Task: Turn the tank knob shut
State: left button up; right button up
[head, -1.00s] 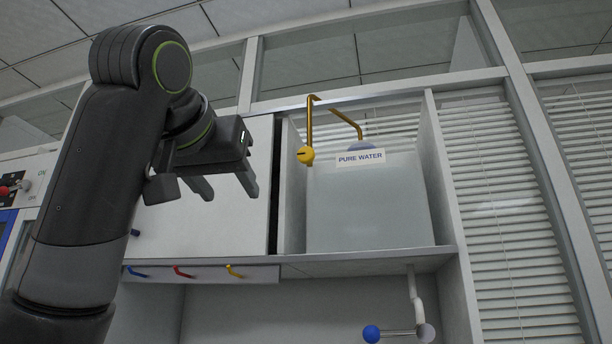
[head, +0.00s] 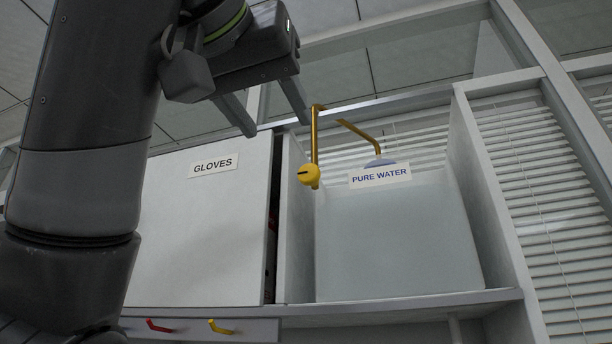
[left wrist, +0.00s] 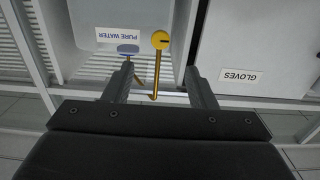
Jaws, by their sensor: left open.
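The white, translucent pure water tank (head: 400,240) stands in an open shelf bay, with a "PURE WATER" label. A yellow round knob (head: 309,175) with a dark line across it hangs on a brass pipe (head: 315,135) at the tank's left front. In the left wrist view the knob (left wrist: 160,39) shows upside down, beyond the fingertips. My left gripper (head: 273,119) is open and empty, above and left of the knob in the head view. Its fingers (left wrist: 158,73) lie either side of the pipe in the wrist picture; the depth gap is unclear. My right gripper is out of view.
A white cabinet door labelled "GLOVES" (head: 205,220) is left of the tank. A red hook (head: 158,325) and a yellow hook (head: 218,326) are below it. A shelf side wall (head: 490,190) and window blinds (head: 550,190) are to the right.

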pick_arm(q)
jog(key=p, duration=0.3)
send_near(307, 173)
jog(key=x, duration=0.4)
jog(key=p+x, duration=0.1)
jog(key=x, duration=0.3)
jog(key=shift+w+d+p, duration=0.15)
jog(key=shift+w+p, duration=0.2)
jog(key=shift+w, duration=0.15)
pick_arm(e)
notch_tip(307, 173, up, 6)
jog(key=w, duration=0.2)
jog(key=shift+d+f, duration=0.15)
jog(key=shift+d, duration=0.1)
pick_arm(q)
jog(key=c, duration=0.9)
jog(key=shift+c, duration=0.2)
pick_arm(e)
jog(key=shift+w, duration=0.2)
